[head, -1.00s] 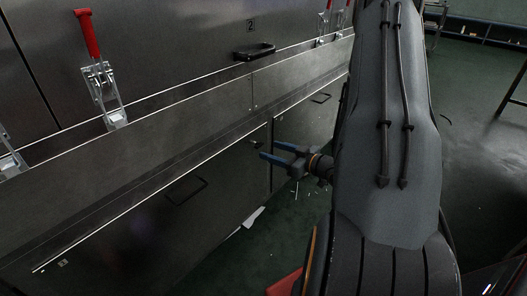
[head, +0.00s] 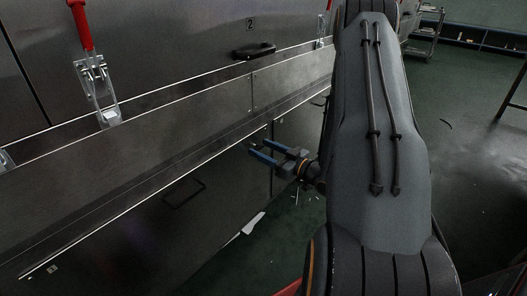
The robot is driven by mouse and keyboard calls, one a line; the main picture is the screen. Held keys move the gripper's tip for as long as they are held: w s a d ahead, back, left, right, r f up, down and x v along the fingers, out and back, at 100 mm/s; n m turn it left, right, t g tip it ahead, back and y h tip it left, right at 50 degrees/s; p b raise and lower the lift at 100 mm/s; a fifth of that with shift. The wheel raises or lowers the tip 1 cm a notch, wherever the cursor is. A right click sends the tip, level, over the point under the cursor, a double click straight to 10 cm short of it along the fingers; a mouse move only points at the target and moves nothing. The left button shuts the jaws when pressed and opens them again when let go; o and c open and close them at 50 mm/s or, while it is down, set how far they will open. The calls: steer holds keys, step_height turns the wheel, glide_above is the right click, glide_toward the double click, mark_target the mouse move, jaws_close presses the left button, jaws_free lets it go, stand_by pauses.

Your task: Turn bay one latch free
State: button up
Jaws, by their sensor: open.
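A toggle latch with a red handle (head: 80,27) and a bright metal base (head: 97,85) is mounted on the grey metal panel at the upper left. Its red handle stands up. A second red-handled latch (head: 323,28) shows farther along, partly hidden by my arm. A piece of another metal latch (head: 6,160) is cut off at the left edge. I cannot tell which of these belongs to bay one. My gripper (head: 260,151) is open and empty, its blue fingers pointing left, below the ledge and apart from the latches.
A black handle (head: 254,50) sits beside the "2" label (head: 250,24). A long metal ledge (head: 170,110) runs along the dryer. The lower panel has a dark recessed handle (head: 183,194). A white scrap (head: 253,223) lies near the green floor (head: 470,150), which is open at right. A cart (head: 424,35) stands far back.

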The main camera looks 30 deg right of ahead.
steer(key=c, duration=1.1)
steer(key=shift+n+p, duration=0.35)
steer(key=shift+n, duration=0.05)
steer(key=n+p, duration=0.2)
steer(key=shift+r+n, duration=0.1)
steer(key=shift+n, duration=0.3)
steer(key=n+p, duration=0.3)
steer(key=n, duration=0.2)
steer(key=shift+s, duration=0.1)
steer(key=n+p, duration=0.3)
steer(key=n, duration=0.2)
steer(key=shift+a, duration=0.1)
steer(key=n+p, duration=0.2)
steer(key=n, duration=0.2)
steer(key=shift+f, duration=0.2)
steer(key=shift+n+p, duration=0.3)
